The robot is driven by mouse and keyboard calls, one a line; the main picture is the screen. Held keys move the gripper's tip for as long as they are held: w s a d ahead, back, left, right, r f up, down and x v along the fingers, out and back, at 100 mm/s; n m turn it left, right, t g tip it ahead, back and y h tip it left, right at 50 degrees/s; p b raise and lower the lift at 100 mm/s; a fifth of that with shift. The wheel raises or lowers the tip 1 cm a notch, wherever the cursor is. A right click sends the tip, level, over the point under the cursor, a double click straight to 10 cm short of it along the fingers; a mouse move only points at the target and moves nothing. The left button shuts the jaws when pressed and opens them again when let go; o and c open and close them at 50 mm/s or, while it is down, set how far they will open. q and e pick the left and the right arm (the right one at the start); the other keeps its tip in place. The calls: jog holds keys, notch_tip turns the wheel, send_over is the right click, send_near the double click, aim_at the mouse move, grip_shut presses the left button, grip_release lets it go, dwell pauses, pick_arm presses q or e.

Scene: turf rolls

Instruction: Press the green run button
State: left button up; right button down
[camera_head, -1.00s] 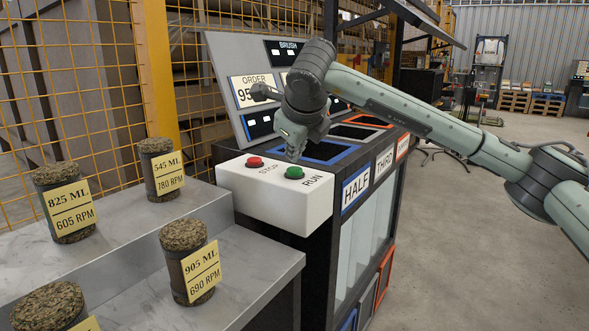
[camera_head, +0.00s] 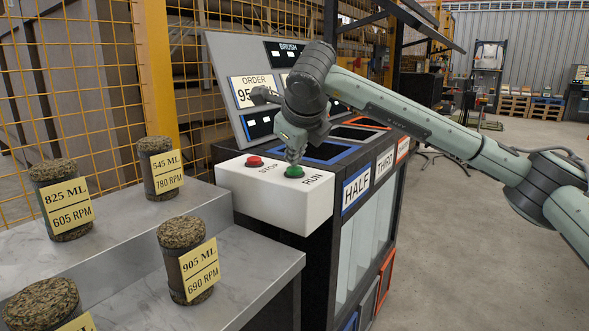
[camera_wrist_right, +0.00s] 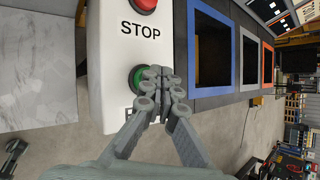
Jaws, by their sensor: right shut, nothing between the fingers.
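The green run button (camera_head: 294,171) sits on the white control box (camera_head: 262,200), beside the label RUN. A red stop button (camera_head: 254,161) is to its left on the same box. My right gripper (camera_head: 292,160) points down with its fingertips at the green button. In the right wrist view my shut, empty gripper (camera_wrist_right: 166,88) overlaps the right part of the green button (camera_wrist_right: 137,78). I cannot tell whether the fingertips touch the button or whether it is pushed in. My left gripper is not in view.
Several labelled turf rolls (camera_head: 188,262) stand on grey steps (camera_head: 122,255) at left.

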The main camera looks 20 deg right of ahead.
aim_at(295, 169)
jog(key=shift+f+b, duration=0.45)
dwell(0.3)
jog(key=shift+r, duration=0.1)
jog(key=shift+r+p, duration=0.35)
jog(key=shift+r, duration=0.45)
jog(key=shift+r+p, duration=1.25)
jog(key=shift+r, duration=1.3)
jog(key=shift+f, duration=0.1)
